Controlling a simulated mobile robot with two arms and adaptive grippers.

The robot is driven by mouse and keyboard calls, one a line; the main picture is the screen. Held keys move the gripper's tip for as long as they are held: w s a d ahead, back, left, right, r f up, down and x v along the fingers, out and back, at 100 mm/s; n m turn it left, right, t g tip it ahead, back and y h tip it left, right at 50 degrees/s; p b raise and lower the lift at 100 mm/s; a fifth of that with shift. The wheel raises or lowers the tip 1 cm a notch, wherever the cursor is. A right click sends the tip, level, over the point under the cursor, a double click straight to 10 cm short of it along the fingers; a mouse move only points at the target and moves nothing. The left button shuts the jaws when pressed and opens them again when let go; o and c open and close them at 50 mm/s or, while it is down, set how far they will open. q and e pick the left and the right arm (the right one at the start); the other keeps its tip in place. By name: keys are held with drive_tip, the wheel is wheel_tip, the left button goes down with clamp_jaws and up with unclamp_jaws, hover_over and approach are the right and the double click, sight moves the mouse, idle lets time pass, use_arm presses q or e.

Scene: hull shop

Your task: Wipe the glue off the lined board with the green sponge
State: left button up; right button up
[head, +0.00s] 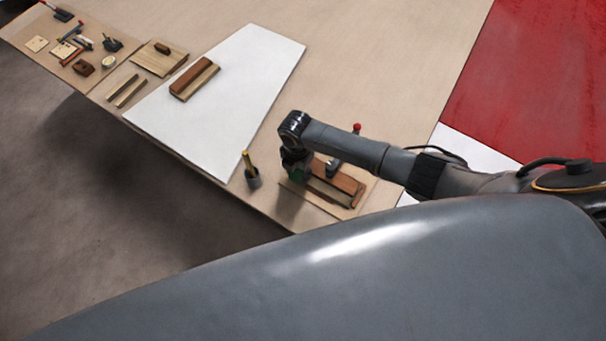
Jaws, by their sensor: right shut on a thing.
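My right gripper (297,168) points down at the left end of a small board (357,203) near the table's front edge. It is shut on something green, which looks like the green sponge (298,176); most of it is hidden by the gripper. My left gripper is not in view.
A white sheet (225,110) bears a wooden block (195,79). Small tools and boards (150,62) lie at the far left. The table's back (380,50) is clear.

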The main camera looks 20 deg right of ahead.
sight(318, 189)
drive_tip(key=shift+s+d+p, duration=0.3)
drive_tip(key=shift+s+p, duration=0.2)
drive_tip(key=shift+p, duration=0.2)
drive_tip(key=shift+s+d+p, duration=0.3)
drive_tip(key=shift+s+d, duration=0.1)
drive_tip(key=shift+s, duration=0.1)
drive_tip(key=shift+s+d+r+p, duration=0.2)
drive_tip(key=shift+s+d+p, duration=0.5)
drive_tip(key=shift+p, duration=0.2)
drive_tip(key=shift+s+d+f, duration=0.15)
drive_tip(key=shift+s+d, duration=0.2)
drive_tip(key=shift+s, duration=0.2)
drive_tip(key=shift+s+d+f, duration=0.1)
drive_tip(key=shift+s+d, duration=0.25)
drive_tip(key=shift+s, duration=0.15)
wheel_tip(318, 189, up, 7)
drive_tip(key=shift+w, duration=0.1)
